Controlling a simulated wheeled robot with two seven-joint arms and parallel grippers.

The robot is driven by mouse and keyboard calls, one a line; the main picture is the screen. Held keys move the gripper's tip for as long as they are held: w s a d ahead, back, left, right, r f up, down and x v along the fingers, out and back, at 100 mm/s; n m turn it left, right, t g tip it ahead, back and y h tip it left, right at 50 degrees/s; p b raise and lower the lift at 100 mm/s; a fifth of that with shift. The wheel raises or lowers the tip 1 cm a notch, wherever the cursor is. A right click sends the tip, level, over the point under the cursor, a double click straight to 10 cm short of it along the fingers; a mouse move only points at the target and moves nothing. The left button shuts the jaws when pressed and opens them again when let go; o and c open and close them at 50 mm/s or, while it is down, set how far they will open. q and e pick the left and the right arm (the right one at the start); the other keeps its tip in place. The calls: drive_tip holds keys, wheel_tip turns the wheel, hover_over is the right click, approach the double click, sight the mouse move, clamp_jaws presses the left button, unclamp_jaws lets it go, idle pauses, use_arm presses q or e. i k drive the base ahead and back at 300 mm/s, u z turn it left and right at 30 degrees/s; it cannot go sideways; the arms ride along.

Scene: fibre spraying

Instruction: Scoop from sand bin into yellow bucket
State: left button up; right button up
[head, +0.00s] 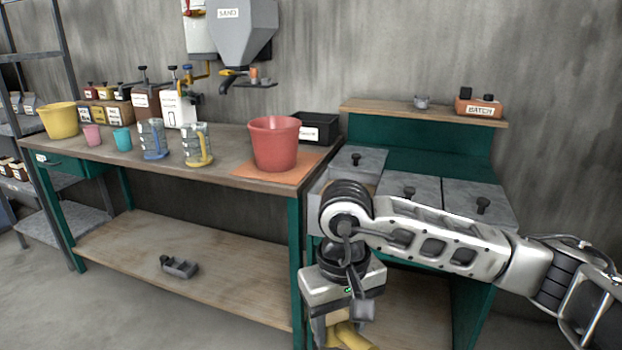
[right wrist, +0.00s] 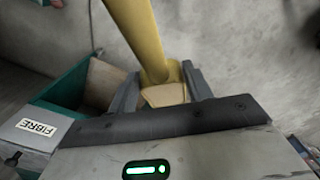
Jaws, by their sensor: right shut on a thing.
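My right gripper (head: 338,322) is low at the bottom centre of the head view. It is shut on a yellow tool (head: 352,338), probably a scoop, cut off by the frame edge. In the right wrist view the tool's yellow shaft (right wrist: 138,35) rises between the fingers (right wrist: 163,88). The yellow bucket (head: 59,121) stands upright at the far left end of the workbench, far from my right gripper. Several lidded bins (head: 410,188) stand on the right behind my arm; I cannot tell which holds sand. My left gripper is not in view.
A red bucket (head: 274,146) stands on an orange mat (head: 250,174) on the workbench. Jugs (head: 197,147) and small cups (head: 122,139) stand left of it. A grey hopper (head: 235,35) hangs above. A bin labelled FIBRE (right wrist: 40,127) shows in the right wrist view.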

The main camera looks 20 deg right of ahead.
sight(60, 121)
drive_tip(key=u, duration=0.35)
drive_tip(key=i, duration=1.3)
drive_tip(key=z, duration=1.1)
drive_tip(key=i, duration=0.9)
drive_tip(key=z, duration=0.2)
